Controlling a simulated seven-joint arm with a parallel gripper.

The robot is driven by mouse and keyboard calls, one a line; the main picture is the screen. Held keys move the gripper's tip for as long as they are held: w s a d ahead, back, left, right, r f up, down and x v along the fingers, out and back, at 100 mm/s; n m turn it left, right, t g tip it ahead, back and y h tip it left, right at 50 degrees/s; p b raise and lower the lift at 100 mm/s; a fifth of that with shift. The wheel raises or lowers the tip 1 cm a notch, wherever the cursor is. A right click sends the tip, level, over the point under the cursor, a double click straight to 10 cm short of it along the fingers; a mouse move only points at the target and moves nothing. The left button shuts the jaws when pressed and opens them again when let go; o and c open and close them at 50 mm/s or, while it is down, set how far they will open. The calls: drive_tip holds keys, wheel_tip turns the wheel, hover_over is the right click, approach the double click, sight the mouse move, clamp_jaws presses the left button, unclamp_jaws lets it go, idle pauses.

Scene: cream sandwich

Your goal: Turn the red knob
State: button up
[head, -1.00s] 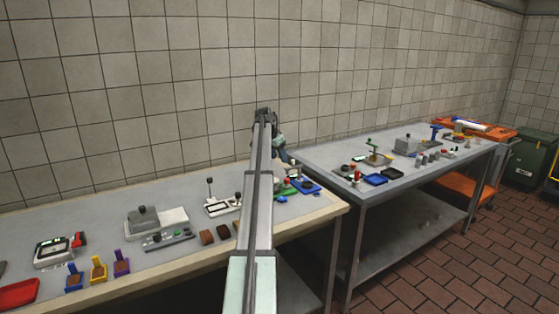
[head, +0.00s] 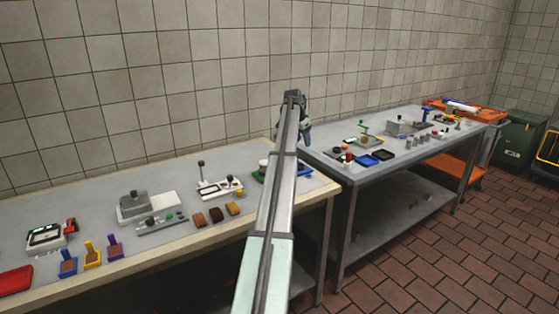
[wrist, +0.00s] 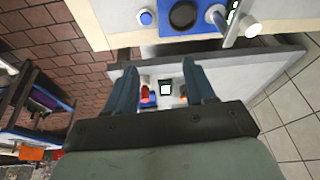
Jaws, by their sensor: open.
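My gripper (head: 305,138) hangs over the gap between the two tables in the head view. In the wrist view its two blue fingers are apart, and nothing is held between them (wrist: 160,68). A small red part (wrist: 145,94) shows between the fingers in the wrist view, some distance beyond them, on the grey table. In the head view small red parts (head: 349,157) stand near the left end of that table. Another red part (head: 70,227) is at the far left, beside a black-and-white device. I cannot tell which one is the red knob.
The cream-edged left table (head: 95,284) holds a grey press (head: 135,204), scoops and brown blocks. The grey right table (head: 350,178) carries blue trays (head: 382,154) and several small devices. An orange cart (head: 478,180) and green bin (head: 520,140) stand beyond. Brick floor is clear in front.

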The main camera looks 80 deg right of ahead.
drive_tip(key=w+n+t+y, duration=0.1)
drive_tip(key=w+n+t, duration=0.5)
drive_tip(key=n, duration=1.4)
drive_tip(key=x, duration=1.3)
drive_tip(key=shift+a+f, duration=0.15)
drive_tip(key=shift+a, duration=0.1)
drive_tip(key=shift+s, duration=0.1)
drive_tip(key=shift+c, duration=0.2)
clamp_jaws()
drive_tip(key=shift+m, duration=0.5)
